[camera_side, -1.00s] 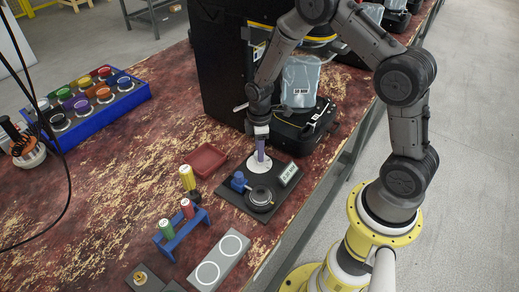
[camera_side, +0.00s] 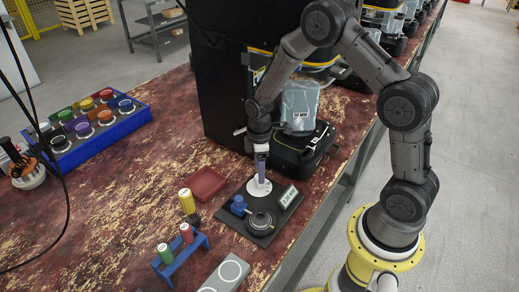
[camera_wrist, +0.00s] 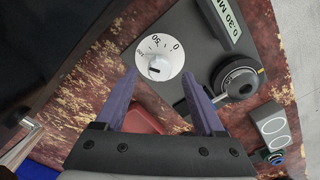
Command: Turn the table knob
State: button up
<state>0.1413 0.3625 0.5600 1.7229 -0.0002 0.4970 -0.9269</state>
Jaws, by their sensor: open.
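The white round knob with a printed scale (camera_wrist: 160,66) sits on a dark base plate (camera_wrist: 183,22); "50" and "0" can be read in the wrist view. A small raised pointer stands on its face. In the side view, the white knob (camera_side: 256,190) is directly below my gripper (camera_side: 261,178). My gripper, with purple fingers, is open and empty in the wrist view (camera_wrist: 158,75). Its fingertips lie to either side of the white knob in that picture. I cannot tell whether they touch it or are still above it.
A black round dial (camera_side: 260,223), a blue piece (camera_side: 238,205) and a display block (camera_side: 289,197) share the plate. A red tray (camera_side: 207,184) lies to the left. A blue rack (camera_side: 181,257) holds coloured cylinders. A black machine (camera_side: 300,150) stands close behind.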

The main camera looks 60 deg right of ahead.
notch_tip(320, 180, up, 12)
jog(key=shift+f, duration=0.15)
dwell(0.3)
notch_tip(320, 180, up, 7)
jog(key=t, duration=0.2)
send_over(257, 179)
jog(key=s+a+r+t, duration=0.2)
jog(key=s+r, duration=0.5)
jog(key=r, duration=0.2)
jog(key=s+a+m+t, duration=0.1)
jog(key=s+a+m, duration=0.1)
jog(key=s+m, duration=0.7)
jog(key=s, duration=0.6)
jog(key=shift+s+f+t, duration=0.25)
jog(key=shift+t, duration=0.05)
